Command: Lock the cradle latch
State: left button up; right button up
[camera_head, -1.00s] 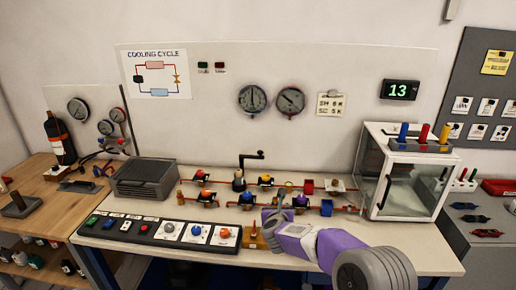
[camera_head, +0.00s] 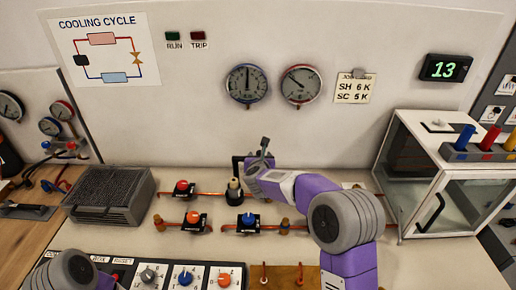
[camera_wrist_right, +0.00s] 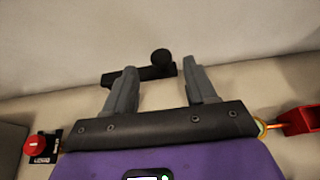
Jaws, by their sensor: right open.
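A black crank-like lever (camera_head: 237,164) stands on a cream and black post (camera_head: 234,190) at the back middle of the bench. I cannot tell whether it is the cradle latch; nothing in view is labelled so. My right gripper (camera_head: 258,156) is at the lever's right side in the head view and partly covers it. In the right wrist view its two grey fingers (camera_wrist_right: 159,75) are apart, with the lever's black bar (camera_wrist_right: 146,77) and round knob (camera_wrist_right: 161,57) between and beyond the tips. Contact cannot be told. Part of my left arm shows at the lower left, its gripper out of view.
Red- and blue-knobbed valves (camera_head: 248,222) sit on copper pipes around the post. A glass-sided box (camera_head: 440,185) stands at right, a dark finned unit (camera_head: 108,193) at left. A control panel (camera_head: 165,275) and wooden block (camera_head: 280,277) lie in front. The wall with gauges (camera_head: 246,84) is behind.

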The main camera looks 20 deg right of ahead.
aim_at(260, 153)
jog(key=shift+p+x, duration=0.3)
jog(key=shift+x, duration=2.75)
grip_shut()
